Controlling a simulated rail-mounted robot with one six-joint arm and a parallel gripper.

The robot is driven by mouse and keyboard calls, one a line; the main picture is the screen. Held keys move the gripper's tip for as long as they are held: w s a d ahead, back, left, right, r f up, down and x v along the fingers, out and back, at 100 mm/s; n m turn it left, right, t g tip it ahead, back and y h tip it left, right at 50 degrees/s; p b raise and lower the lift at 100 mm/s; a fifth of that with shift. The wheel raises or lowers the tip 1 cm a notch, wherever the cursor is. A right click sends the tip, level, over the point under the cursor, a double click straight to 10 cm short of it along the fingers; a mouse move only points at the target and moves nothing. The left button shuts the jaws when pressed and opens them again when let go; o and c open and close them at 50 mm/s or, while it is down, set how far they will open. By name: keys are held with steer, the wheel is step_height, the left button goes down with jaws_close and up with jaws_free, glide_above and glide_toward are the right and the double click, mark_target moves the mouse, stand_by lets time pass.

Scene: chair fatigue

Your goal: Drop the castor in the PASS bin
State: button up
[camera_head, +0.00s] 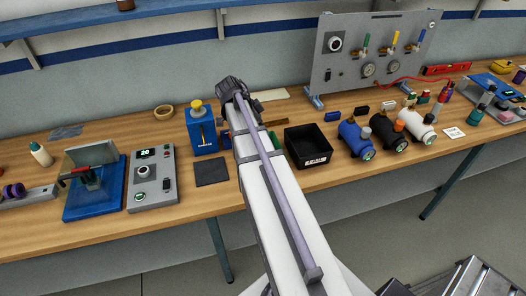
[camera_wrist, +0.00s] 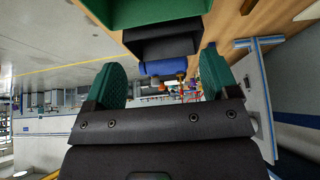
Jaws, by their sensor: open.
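My gripper (camera_wrist: 163,72) is open in the wrist view, with its two green fingers apart and nothing seen between them. A green surface (camera_wrist: 150,12), which looks like part of a green bin, crosses the top of the wrist view close by. No PASS label is readable. A black open bin (camera_head: 308,146) with a white label stands right of my arm on the bench; it also shows beyond the green surface in the wrist view (camera_wrist: 165,42). I cannot make out the castor in either view. My arm hides my gripper and part of the bench in the head view.
Blue (camera_head: 356,138), black (camera_head: 387,133) and white (camera_head: 416,125) cylinders stand right of the black bin. Left of my arm are a blue box with a yellow knob (camera_head: 201,130), a dark mat (camera_head: 211,171) and a grey control box (camera_head: 152,180). A gauge panel (camera_head: 370,55) stands behind.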

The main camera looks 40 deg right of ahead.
steer(key=p+v, duration=0.4)
steer(key=v, duration=0.3)
